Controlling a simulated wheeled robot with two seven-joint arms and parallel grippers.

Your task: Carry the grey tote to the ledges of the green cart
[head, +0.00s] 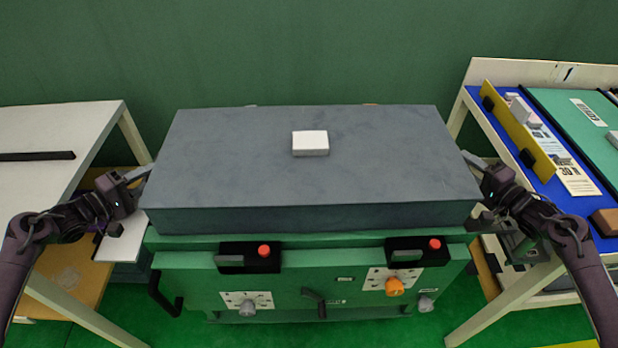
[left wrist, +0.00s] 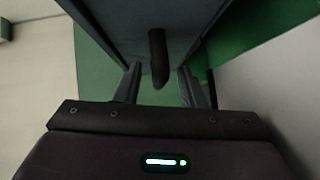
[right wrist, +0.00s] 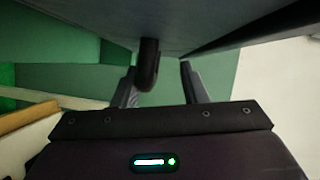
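The grey tote (head: 230,160), a wide closed-looking box with a small white block (head: 310,140) on top, sits level over the green cart (head: 330,262). Whether it rests fully on the ledges is hidden beneath it. My left gripper (head: 142,175) is at the tote's left end; in the left wrist view a dark handle (left wrist: 157,58) hangs between its spread fingers (left wrist: 160,88). My right gripper (head: 476,162) is at the right end; in the right wrist view another dark handle (right wrist: 148,65) shows between its spread fingers, nearer the left one (right wrist: 160,88). Neither gripper visibly clamps its handle.
The cart front carries red buttons (head: 264,251), knobs and a black side handle (head: 163,296). A white table (head: 60,125) stands at left. At right, a table with a blue mat (head: 545,185) holds a yellow strip, cards and small blocks.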

